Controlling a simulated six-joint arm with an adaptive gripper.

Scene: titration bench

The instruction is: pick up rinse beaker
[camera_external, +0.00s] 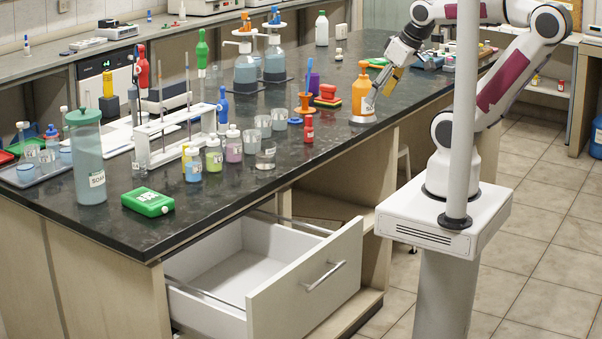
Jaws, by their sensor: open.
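Several small clear beakers stand together near the middle of the bench: one beaker (263,125) at the back, another beaker (250,141) to its left, and one beaker (265,158) in front. I cannot tell which is the rinse beaker, as no label is readable. My gripper (372,98) is open at the right side of the bench. It points down and left, beside an orange bottle (360,97) and above a round white-rimmed base (362,119). The fingertips are small in this view, and I see nothing held between them. The beakers are well to its left.
A green box (148,201) is at the front. A drawer (306,285) hangs open below.

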